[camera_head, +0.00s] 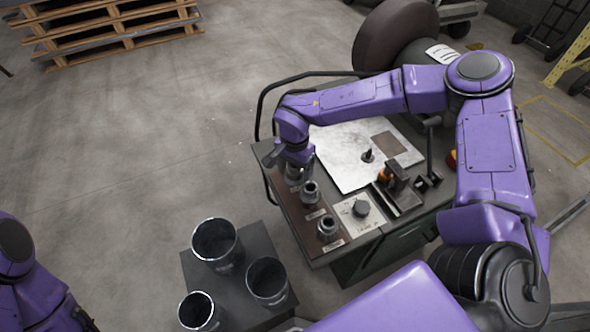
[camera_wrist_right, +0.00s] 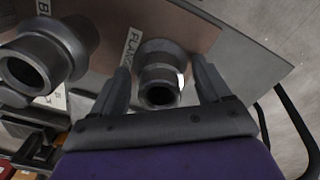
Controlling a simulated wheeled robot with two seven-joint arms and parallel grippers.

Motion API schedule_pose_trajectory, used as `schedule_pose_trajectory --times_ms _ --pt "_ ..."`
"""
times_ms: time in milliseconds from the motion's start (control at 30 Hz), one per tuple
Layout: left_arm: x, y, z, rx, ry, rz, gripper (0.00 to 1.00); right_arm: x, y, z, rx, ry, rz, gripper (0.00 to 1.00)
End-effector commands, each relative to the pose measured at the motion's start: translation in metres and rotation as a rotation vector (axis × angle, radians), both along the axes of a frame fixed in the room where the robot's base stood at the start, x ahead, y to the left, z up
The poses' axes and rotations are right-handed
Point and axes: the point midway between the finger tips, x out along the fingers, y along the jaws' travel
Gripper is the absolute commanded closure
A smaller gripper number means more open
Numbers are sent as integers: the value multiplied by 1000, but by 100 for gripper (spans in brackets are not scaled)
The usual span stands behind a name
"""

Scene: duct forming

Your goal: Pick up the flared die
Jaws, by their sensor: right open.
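The flared die (camera_wrist_right: 160,75) is a dark grey stepped metal cylinder with a hollow end, beside a partly covered label beginning "FLA". In the right wrist view it lies between the two fingers of my open right gripper (camera_wrist_right: 162,78), with a gap visible on either side. In the head view my right gripper (camera_head: 293,155) hangs over the far left end of the die row and hides much of the die there. My left gripper is out of view.
Two other dies, a middle one (camera_head: 310,193) and a near one (camera_head: 328,228), stand along the brown strip of the machine table. A knob panel (camera_head: 360,210) and a clamp (camera_head: 400,187) are to the right. Several open bins (camera_head: 217,243) stand in front.

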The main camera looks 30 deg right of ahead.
Motion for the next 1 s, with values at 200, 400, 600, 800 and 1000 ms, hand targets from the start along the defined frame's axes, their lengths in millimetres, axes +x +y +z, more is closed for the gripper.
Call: schedule_pose_trajectory --times_ms 200,400,600,800,1000 --pt "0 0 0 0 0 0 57 0 0 0 0 0 0 82" --pt "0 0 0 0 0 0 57 1 0 1 1 -2 0 100" --pt "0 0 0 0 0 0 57 1 0 6 1 -3 0 100" --pt "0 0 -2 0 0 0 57 1 1 36 1 -6 0 100" --pt "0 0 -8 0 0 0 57 -30 19 74 1 -6 4 100"
